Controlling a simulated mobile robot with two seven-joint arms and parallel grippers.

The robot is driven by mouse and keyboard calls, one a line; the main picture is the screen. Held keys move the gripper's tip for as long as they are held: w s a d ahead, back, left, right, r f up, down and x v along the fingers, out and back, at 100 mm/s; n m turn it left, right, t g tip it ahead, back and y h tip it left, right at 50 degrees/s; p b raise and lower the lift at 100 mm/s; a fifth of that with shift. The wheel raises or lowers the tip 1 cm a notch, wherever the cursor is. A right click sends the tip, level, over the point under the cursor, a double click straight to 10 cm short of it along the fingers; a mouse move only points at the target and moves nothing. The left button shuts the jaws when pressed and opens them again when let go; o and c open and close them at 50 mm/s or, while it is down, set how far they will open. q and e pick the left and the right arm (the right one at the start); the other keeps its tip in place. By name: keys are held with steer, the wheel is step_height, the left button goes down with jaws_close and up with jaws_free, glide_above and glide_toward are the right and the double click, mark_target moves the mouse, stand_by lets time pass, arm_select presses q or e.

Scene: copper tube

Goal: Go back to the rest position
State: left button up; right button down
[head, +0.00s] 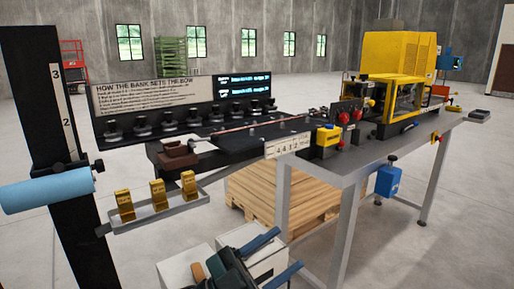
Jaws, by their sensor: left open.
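My left gripper (290,248) is low in the head view, below the bench. Its two blue fingers are apart and point up and to the right, with nothing visible between them. A thin copper-coloured tube (250,126) lies along the dark bench top, well above and beyond the gripper, and nothing of mine touches it. My right gripper is not in view.
White boxes (176,270) stand behind the left gripper. A grey bench leg (345,240) and a wooden pallet (262,200) are near it. A tray with brass blocks (158,194) juts out at left, beside a black post (45,130). A yellow machine (395,60) stands on the bench.

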arm_select(q)
steer(key=s+a+f+n+t+y+p, duration=0.1)
steer(key=a+f+n+t+y, duration=0.35)
steer(key=f+n+y, duration=0.35)
steer(key=a+f+n+t+y, duration=0.4)
steer(key=a+f+n+y, duration=0.25)
steer(key=f, duration=0.25)
steer(key=s+a+f+n+g+y, duration=0.1)
steer(key=s+a+f+g+y, duration=0.1)
steer(key=s+f, duration=0.4)
steer(key=s+a+f+n+g+y, duration=0.2)
steer(key=s+a+f+g, duration=0.1)
steer(key=s+f, duration=0.3)
steer(key=shift+s+a+f+g+y+p, duration=0.3)
steer(key=shift+a+f+g+y+p, duration=0.05)
steer(key=shift+a+f, duration=0.45)
